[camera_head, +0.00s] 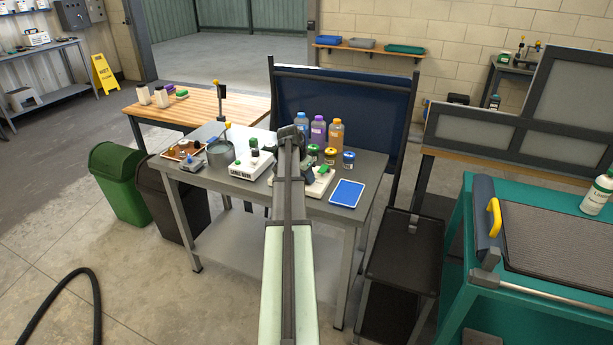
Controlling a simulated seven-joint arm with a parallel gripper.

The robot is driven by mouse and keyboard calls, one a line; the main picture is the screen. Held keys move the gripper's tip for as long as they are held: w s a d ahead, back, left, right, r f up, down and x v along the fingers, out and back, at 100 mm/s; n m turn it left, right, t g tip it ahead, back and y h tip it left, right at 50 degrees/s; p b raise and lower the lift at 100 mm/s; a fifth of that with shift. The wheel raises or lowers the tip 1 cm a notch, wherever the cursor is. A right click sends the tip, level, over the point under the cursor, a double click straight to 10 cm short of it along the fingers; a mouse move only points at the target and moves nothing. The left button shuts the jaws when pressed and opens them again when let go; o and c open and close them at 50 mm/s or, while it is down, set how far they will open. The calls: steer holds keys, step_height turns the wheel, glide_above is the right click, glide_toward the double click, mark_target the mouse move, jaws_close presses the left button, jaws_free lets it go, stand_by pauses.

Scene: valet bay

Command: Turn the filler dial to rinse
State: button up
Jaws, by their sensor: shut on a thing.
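A low white unit (319,186) with a small green spot on top sits on the grey metal bench, partly behind my arm. It appears to be the filler. My arm reaches over the bench from below, and its wrist bends down at the unit's left end. My gripper (307,176) is small and mostly hidden by my arm there. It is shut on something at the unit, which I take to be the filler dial. The dial itself, its markings and its setting cannot be made out from here.
Left of my arm are a white lens unit (250,166) and a grey pot (221,153). Several bottles (318,130) and small jars (348,160) stand close behind and right of the filler. A blue tablet (347,193) lies at the bench's right front.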

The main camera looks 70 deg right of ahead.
steer(key=o, duration=1)
steer(key=v, duration=1.3)
steer(key=shift+a+r, duration=0.1)
steer(key=shift+r, duration=0.25)
